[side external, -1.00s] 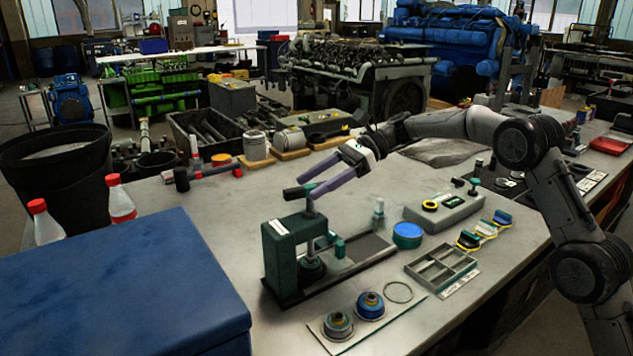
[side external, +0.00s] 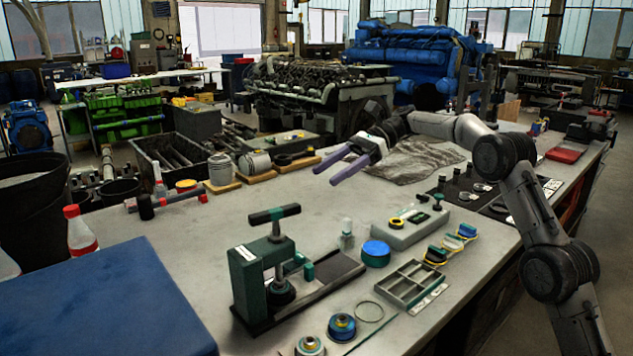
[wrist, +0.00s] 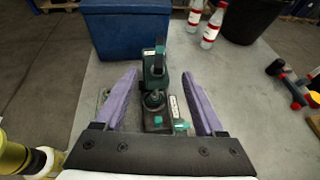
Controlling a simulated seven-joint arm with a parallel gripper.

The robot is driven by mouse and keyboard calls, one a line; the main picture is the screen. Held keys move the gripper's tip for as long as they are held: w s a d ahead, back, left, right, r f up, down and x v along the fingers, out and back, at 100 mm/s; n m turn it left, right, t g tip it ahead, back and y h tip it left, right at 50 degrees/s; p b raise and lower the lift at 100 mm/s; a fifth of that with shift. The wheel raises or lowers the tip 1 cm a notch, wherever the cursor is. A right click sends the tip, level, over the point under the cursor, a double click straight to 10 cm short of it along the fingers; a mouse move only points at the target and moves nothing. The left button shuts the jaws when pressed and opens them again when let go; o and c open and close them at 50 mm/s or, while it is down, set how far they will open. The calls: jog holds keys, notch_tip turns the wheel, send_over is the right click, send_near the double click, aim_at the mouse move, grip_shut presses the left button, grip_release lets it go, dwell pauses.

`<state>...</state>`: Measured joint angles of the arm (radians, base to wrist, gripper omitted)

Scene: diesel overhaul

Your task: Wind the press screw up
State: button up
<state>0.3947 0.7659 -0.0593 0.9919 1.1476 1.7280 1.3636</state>
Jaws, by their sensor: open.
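The green press (side external: 258,285) stands on the bench near its front edge. Its screw rises from the top of the frame and carries a T-handle (side external: 274,214) with a dark green bar. Below the frame's arm is a dark round ram (side external: 280,291). My gripper (side external: 339,172) is open and empty, in the air behind and to the right of the press handle, apart from it. In the wrist view the press (wrist: 155,80) shows beyond and between the two purple fingers of my gripper (wrist: 158,88).
A blue chest (side external: 100,285) stands at the left front. A blue-lidded tin (side external: 376,252), a grey divided tray (side external: 411,283) and a grey box (side external: 408,230) lie right of the press. Red-capped bottles (side external: 79,232) stand left.

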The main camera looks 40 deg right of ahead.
jog(key=shift+s+d+r, duration=0.1)
jog(key=shift+d+r, duration=0.05)
jog(key=shift+d, duration=0.15)
jog(key=shift+c, duration=0.6)
jog(key=f+y, duration=0.1)
jog(key=f, duration=0.1)
jog(key=a+f+y, duration=0.1)
jog(key=f, duration=0.1)
jog(key=a+f+y, duration=0.1)
jog(key=f+y, duration=0.1)
jog(key=shift+f, duration=0.25)
jog(key=shift+c, duration=0.8)
send_near(249, 221)
jog(key=shift+t, duration=0.4)
jog(key=a, duration=0.6)
jog(key=shift+w+a+f, duration=0.1)
jog(key=shift+w+f, duration=0.05)
jog(key=shift+w, duration=0.15)
grip_shut()
